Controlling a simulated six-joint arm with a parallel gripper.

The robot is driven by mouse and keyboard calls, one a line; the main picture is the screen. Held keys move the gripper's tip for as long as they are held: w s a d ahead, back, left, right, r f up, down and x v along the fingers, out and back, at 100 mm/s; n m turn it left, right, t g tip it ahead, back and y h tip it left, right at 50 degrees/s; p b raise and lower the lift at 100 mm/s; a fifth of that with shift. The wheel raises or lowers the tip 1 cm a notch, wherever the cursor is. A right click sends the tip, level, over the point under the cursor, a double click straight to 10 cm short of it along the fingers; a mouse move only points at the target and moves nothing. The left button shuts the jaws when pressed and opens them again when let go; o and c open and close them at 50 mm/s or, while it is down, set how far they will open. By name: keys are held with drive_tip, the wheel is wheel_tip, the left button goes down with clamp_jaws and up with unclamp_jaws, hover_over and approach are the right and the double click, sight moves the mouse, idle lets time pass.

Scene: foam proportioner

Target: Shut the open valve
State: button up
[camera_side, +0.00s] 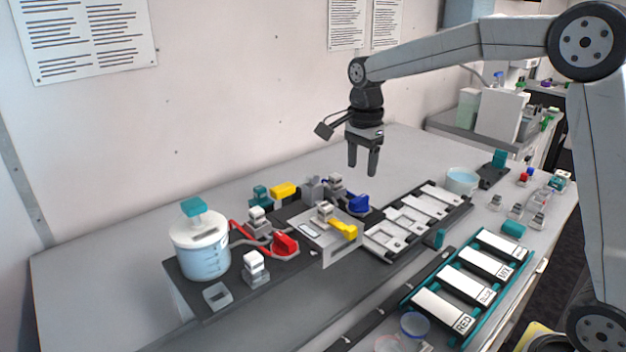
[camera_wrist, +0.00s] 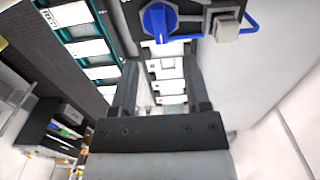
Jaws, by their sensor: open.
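Valves with coloured handles sit on a dark panel on the table. In the side view they are a red handle (camera_side: 285,243), a yellow handle (camera_side: 344,228) and a blue handle (camera_side: 359,204). The blue handle also shows at the top of the wrist view (camera_wrist: 158,21), with a blue tube (camera_wrist: 247,22) to its right. I cannot tell for sure which valve is open. My gripper (camera_side: 363,173) points down with its jaws apart and empty, above and behind the blue handle. In the wrist view its fingers (camera_wrist: 162,75) are spread below the blue handle.
A lidded tank (camera_side: 201,255) stands at the panel's left end. A dark rack of white plates (camera_side: 404,217) lies right of the valves. A teal rack with labelled plates (camera_side: 464,283) is nearer the camera. The table behind the panel is clear.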

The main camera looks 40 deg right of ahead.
sight(359, 198)
drive_tip(key=shift+f, duration=0.15)
drive_tip(key=shift+f, duration=3.8)
clamp_jaws()
